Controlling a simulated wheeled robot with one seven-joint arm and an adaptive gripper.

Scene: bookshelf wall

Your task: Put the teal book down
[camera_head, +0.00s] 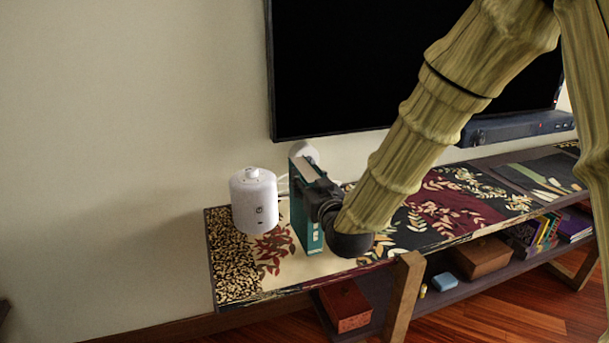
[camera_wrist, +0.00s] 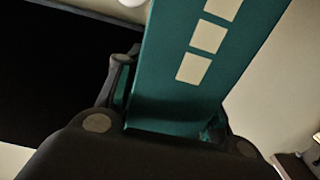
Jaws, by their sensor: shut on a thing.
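The teal book (camera_head: 307,226) stands upright at the left part of the patterned shelf top (camera_head: 290,266), its lower edge at or just above the surface; I cannot tell if it touches. My gripper (camera_head: 315,190) is shut on the book from its right side and hides part of its cover. In the wrist view the teal book (camera_wrist: 190,70), with pale squares on its cover, fills the space between the fingers of my gripper (camera_wrist: 165,125).
A white cylindrical device (camera_head: 254,203) stands close to the left of the book. A black television screen (camera_head: 350,70) hangs behind. A soundbar (camera_head: 515,127) sits further right. A lower shelf holds a wooden box (camera_head: 344,304), another box (camera_head: 480,257) and several books.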

